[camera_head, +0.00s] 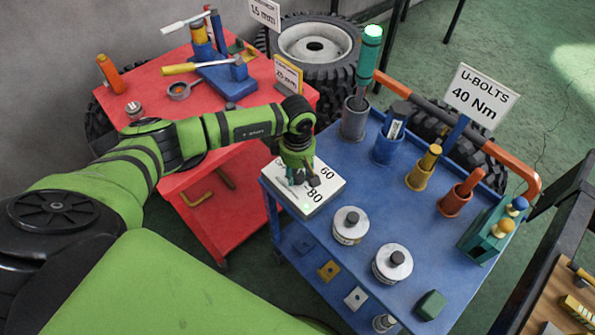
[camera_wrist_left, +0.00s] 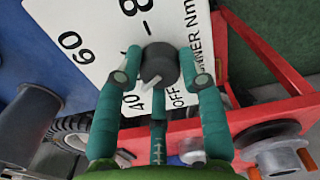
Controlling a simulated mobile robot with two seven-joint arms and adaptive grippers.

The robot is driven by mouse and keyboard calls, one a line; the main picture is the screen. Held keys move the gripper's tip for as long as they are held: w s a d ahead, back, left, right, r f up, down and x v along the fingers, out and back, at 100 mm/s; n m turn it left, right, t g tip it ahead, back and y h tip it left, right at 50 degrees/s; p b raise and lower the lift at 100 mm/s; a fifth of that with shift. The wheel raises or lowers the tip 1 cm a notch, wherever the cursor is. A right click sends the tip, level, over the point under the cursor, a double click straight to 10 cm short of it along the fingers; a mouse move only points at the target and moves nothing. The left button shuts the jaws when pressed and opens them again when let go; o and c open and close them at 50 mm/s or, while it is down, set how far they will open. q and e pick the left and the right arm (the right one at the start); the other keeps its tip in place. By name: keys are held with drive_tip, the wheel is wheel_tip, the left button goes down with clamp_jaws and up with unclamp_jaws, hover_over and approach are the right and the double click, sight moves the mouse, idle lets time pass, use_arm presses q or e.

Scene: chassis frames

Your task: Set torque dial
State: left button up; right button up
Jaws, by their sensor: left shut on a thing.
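The torque dial (camera_wrist_left: 155,62) is a dark round knob with a white pointer, on a white panel (camera_head: 333,186) at the near left corner of the blue cart. The panel also shows in the left wrist view (camera_wrist_left: 92,25), printed with OFF, 40, 60, 80 and "NNER Nm". The pointer aims down-left, roughly at the 40. My left gripper (camera_head: 303,182) is shut on the knob from above; its green fingers show around it in the left wrist view (camera_wrist_left: 162,75). The sign (camera_head: 475,95) reads "U-BOLTS 40 Nm". My right gripper is not in view.
The blue cart (camera_head: 375,210) holds cups with tools, including a green-handled one (camera_head: 368,52), two silver round pieces with black knobs (camera_head: 350,225), and a teal block (camera_head: 492,232). A red table (camera_head: 150,95) with tools stands at the left. Tyres (camera_head: 318,48) stand behind.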

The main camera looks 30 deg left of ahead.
use_arm(q)
drive_tip(key=shift+f+n, duration=0.1)
drive_tip(key=shift+n, duration=0.2)
drive_tip(key=shift+f+n+b, duration=0.1)
drive_tip(key=shift+n+b, duration=0.75)
drive_tip(key=shift+n, duration=0.15)
drive_tip(key=n+b, duration=0.1)
drive_tip(key=n, duration=0.2)
drive_tip(key=shift+n+b, duration=0.3)
drive_tip(key=shift+b, duration=0.05)
drive_tip(key=n+b, duration=0.2)
drive_tip(key=n, duration=0.3)
drive_tip(key=shift+n, duration=0.3)
drive_tip(key=o, duration=1.1)
drive_tip(key=shift+o, duration=0.2)
drive_tip(key=shift+r, duration=0.25)
